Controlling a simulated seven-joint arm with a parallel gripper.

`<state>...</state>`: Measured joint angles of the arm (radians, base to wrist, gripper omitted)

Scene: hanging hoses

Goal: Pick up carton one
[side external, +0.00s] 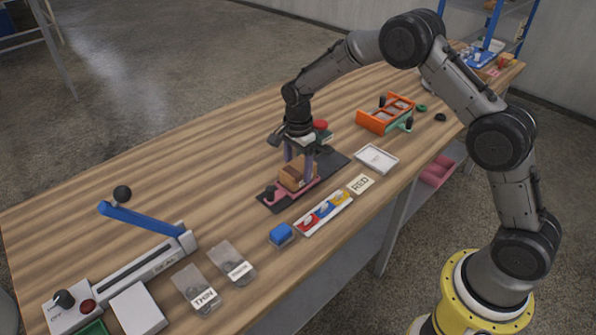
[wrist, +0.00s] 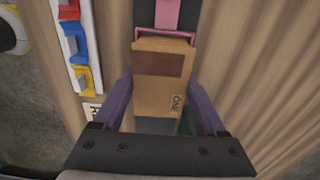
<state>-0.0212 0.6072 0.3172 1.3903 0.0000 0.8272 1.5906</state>
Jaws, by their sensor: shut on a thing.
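Carton one (side external: 292,178) is a small brown box with a darker brown patch. In the wrist view the carton (wrist: 163,75) shows a label reading "ONE" at its lower right. It is at the pink cradle (side external: 290,195) on the dark mat (side external: 333,165); I cannot tell if it is lifted clear. My gripper (side external: 299,165) points down over it with purple fingers. In the wrist view my gripper (wrist: 160,100) has one finger on each side of the carton, shut on it. The carton's underside is hidden.
A white tray with red, yellow and blue pieces (side external: 323,213) lies beside the mat, with a "RED" card (side external: 361,184) and a blue block (side external: 281,235) nearby. An orange rack (side external: 386,114) stands farther back. A blue-handled lever device (side external: 145,222) is at left.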

